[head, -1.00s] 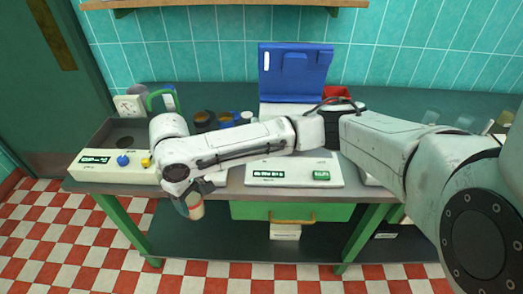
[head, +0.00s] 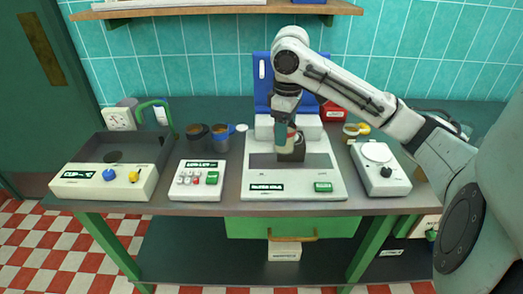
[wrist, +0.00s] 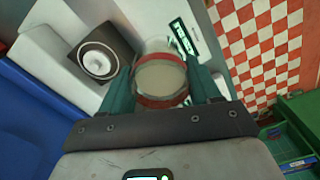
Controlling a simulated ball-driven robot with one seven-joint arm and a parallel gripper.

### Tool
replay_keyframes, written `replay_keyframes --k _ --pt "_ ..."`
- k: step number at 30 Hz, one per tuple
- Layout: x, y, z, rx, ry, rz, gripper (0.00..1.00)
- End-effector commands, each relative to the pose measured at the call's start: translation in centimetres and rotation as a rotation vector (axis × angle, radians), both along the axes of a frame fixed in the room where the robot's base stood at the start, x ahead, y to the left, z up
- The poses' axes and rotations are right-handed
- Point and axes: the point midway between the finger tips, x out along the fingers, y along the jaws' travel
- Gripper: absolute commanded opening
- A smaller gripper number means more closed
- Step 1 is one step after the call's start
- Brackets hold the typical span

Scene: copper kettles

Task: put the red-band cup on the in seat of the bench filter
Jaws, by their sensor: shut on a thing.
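My gripper (head: 287,122) is shut on the red-band cup (head: 291,134), a pale cup with a red band. It holds the cup over the middle white bench unit (head: 292,195). In the wrist view the cup (wrist: 160,85) sits between the two teal fingers, its round end toward the camera. A dark square block with a white ring (wrist: 98,58) is beside the cup there, to its upper left. In the head view a dark block (head: 294,153) shows just below the cup. I cannot tell which unit is the bench filter or whether the cup touches anything.
A round-topped white unit (head: 380,170) stands to the right. Two dark cups (head: 220,138) stand behind the keypad unit. A blue panel (head: 262,80) rises behind the middle unit.

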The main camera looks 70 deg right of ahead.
Motion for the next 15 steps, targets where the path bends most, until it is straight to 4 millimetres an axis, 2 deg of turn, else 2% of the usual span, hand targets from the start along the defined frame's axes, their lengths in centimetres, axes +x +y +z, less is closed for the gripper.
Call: replay_keyframes --k 1,7,12,15 --pt "1.2 -0.4 -0.7 0.005 0.001 0.000 0.26" --pt "5.0 -2.7 -2.8 0.004 0.001 -0.001 0.26" --pt "7.0 -3.9 -6.1 0.005 0.000 -0.001 0.26" --pt "7.8 -4.5 -7.0 0.001 0.001 -0.001 0.26"
